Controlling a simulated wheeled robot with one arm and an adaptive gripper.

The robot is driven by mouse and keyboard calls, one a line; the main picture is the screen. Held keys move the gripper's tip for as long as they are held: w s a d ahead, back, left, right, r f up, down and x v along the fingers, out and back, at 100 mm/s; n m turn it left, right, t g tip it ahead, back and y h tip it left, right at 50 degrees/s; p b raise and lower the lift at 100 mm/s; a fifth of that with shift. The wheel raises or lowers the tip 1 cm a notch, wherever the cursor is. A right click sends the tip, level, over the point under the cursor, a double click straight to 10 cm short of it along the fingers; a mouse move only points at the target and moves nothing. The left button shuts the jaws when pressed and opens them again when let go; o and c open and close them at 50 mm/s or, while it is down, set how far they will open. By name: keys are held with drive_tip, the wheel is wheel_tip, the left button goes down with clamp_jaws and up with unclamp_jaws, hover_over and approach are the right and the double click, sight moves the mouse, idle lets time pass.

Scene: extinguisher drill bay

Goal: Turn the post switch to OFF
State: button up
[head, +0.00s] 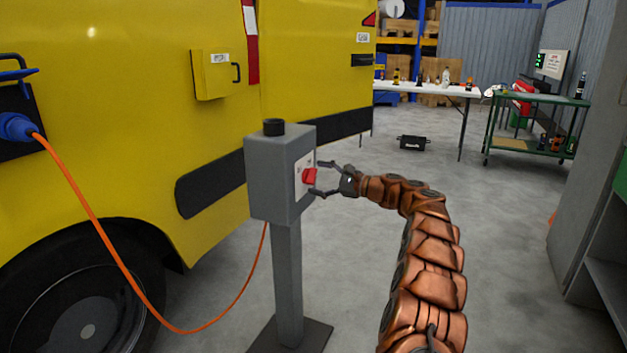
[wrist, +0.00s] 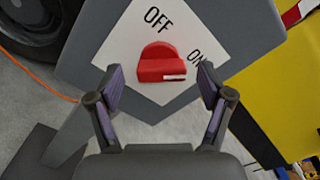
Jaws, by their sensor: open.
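The post switch (head: 309,176) is a red knob on a white plate, on the right face of a grey box (head: 270,178) on a post. In the wrist view the knob (wrist: 160,62) sits between the OFF label (wrist: 157,18) and the partly covered ON label (wrist: 198,62). A white mark on the knob lies at its lower right, on the ON side. My gripper (head: 318,178) is open, with its fingers on either side of the knob. In the wrist view the fingertips (wrist: 161,84) look apart from the knob, with gaps on both sides.
A yellow vehicle (head: 130,100) stands close behind the post. An orange cable (head: 120,260) runs from its blue plug to the post. A white table (head: 440,90) and a green cart (head: 535,125) stand farther back. Open floor lies right of the post.

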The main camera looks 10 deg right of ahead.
drive_tip(key=shift+x, duration=1.05)
drive_tip(key=c, duration=1.2)
drive_tip(key=shift+o, duration=0.2)
